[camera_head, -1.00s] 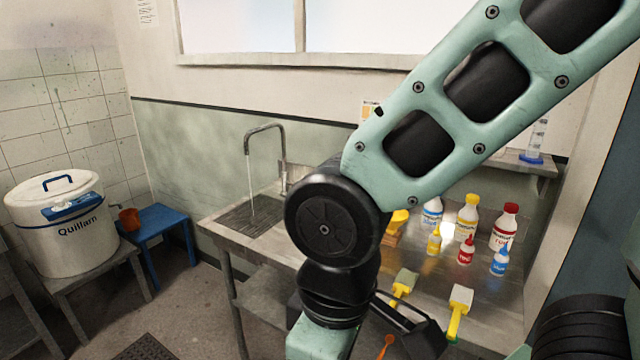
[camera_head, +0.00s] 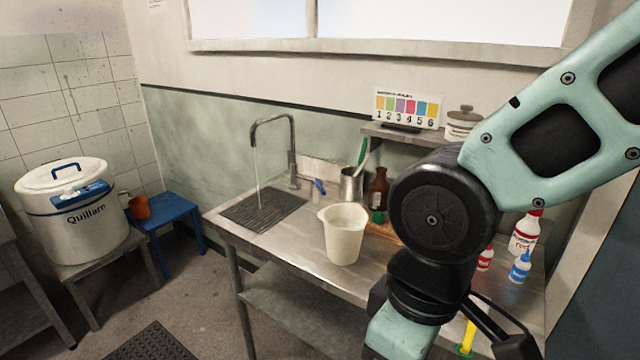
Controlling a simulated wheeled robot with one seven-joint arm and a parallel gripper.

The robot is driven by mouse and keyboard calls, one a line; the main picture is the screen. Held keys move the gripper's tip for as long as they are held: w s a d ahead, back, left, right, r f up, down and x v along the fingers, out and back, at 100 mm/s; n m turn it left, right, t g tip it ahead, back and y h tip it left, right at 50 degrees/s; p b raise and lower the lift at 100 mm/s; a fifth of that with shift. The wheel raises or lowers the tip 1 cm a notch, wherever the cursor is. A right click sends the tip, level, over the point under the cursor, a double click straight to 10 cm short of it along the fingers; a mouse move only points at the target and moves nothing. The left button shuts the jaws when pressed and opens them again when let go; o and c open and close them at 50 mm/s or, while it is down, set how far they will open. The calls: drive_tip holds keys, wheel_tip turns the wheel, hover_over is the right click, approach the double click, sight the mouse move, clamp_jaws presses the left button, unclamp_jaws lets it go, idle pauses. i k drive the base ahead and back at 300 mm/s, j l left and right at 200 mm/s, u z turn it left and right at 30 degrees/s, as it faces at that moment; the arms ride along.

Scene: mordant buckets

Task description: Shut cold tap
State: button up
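The tap (camera_head: 272,122) has a grey bent spout at the back of the steel bench, and a thin stream of water (camera_head: 257,180) runs from it onto the ribbed drain area (camera_head: 262,212). A small blue lever (camera_head: 319,186) shows right of the tap's base, partly in front of a metal cup. My arm crosses the right side of the view, well right of the tap. Dark parts that look like my gripper (camera_head: 500,325) show low behind my forearm, away from the lever. Its fingertips are not clear, so I cannot tell its opening.
A white jug (camera_head: 343,236) stands on the bench in front of the lever. A metal cup (camera_head: 351,185) and a brown bottle (camera_head: 378,190) stand behind it. Red and blue-labelled bottles (camera_head: 520,266) are at right. A shelf (camera_head: 395,133) overhangs the back.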

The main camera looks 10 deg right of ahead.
sight(315, 180)
drive_tip(key=i+j+u, duration=0.1)
drive_tip(key=i+j, duration=0.25)
drive_tip(key=i+j+u, duration=0.1)
drive_tip(key=i+j, duration=0.2)
drive_tip(key=i, duration=0.25)
